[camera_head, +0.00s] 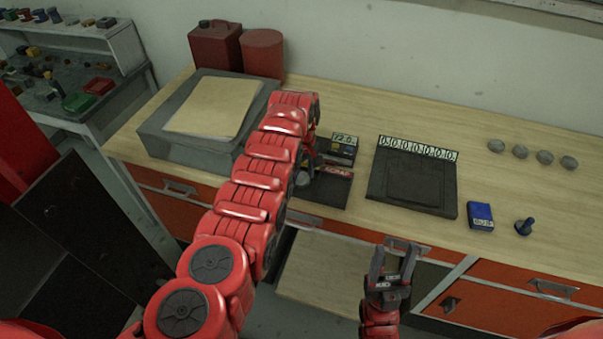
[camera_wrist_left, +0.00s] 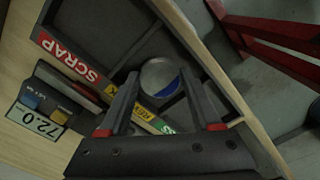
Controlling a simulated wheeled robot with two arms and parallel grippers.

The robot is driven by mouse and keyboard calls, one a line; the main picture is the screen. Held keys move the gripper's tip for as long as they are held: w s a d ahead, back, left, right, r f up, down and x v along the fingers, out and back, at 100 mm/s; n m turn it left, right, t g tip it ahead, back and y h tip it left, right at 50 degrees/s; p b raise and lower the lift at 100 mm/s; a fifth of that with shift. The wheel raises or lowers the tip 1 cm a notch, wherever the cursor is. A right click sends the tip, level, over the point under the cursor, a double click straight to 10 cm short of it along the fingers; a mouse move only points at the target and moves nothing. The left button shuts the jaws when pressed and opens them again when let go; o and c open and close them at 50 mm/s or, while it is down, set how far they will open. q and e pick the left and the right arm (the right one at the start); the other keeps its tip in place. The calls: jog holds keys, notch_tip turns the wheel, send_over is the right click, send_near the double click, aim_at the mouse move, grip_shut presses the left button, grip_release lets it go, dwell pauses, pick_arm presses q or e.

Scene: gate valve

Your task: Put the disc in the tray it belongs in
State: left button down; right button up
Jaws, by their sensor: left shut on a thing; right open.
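The disc (camera_wrist_left: 160,76) is grey and round, with a blue patch on its face. My left gripper (camera_wrist_left: 159,82) is shut on it and holds it over the dark sorting tray (camera_wrist_left: 127,31). The tray shows a red SCRAP label (camera_wrist_left: 68,58), a partly covered yellow label (camera_wrist_left: 147,115) and a green label (camera_wrist_left: 166,129) mostly hidden by a finger. The disc appears near the dividers; I cannot tell its height. In the head view my left arm hides part of this tray (camera_head: 325,195). My right gripper (camera_head: 392,264) is open and empty at the bench's front.
A gauge (camera_head: 344,142) reading 72.0 stands behind the sorting tray. A grey block (camera_head: 175,140) stands left.

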aim_at(301, 179)
pick_arm(q)
jog(key=c, duration=0.5)
grip_release()
jog(key=shift+f, duration=0.2)
jog(key=o, duration=0.4)
jog(key=shift+r, duration=0.1)
jog(key=shift+r, duration=0.3)
notch_tip(301, 179, up, 12)
jog(key=b, duration=0.4)
jog(key=shift+f, duration=0.2)
